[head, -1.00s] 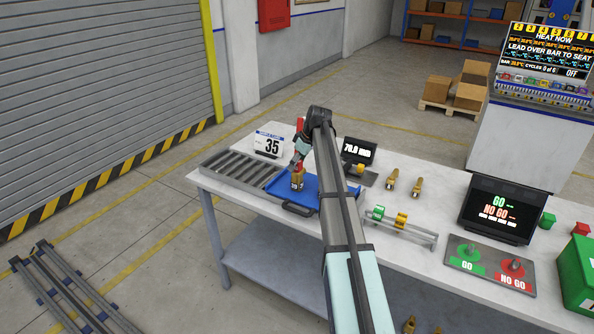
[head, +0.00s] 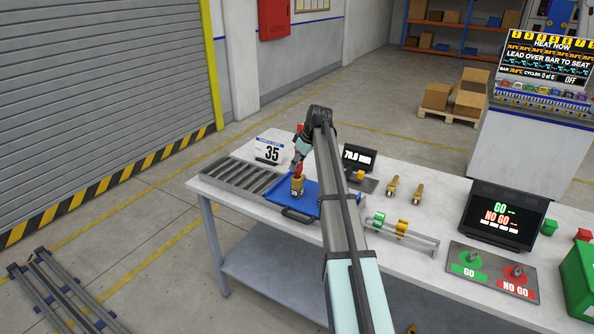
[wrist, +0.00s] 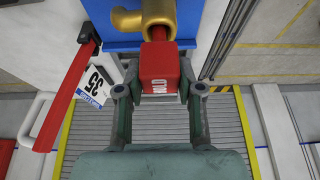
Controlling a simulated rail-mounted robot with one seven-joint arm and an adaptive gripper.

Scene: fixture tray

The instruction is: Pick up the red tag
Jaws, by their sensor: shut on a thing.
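The red tag (wrist: 159,68) is a red block with white lettering on its near edge. In the wrist view it sits between the two fingers of my gripper (wrist: 160,92), which is shut on it. In the head view the red tag (head: 298,171) shows small, below my gripper (head: 297,166) and just above a brass fitting (head: 297,187) over the blue tray (head: 308,205). The brass fitting (wrist: 128,19) also shows beyond the tag in the wrist view. I cannot tell whether the tag still touches the fitting.
A slatted grey rack (head: 240,177) and a "35" sign (head: 270,151) stand near the tray. A small display (head: 359,157), brass pieces (head: 392,188) and a ringed gauge rail (head: 405,235) are to the right. A red bar (wrist: 66,97) is left in the wrist view.

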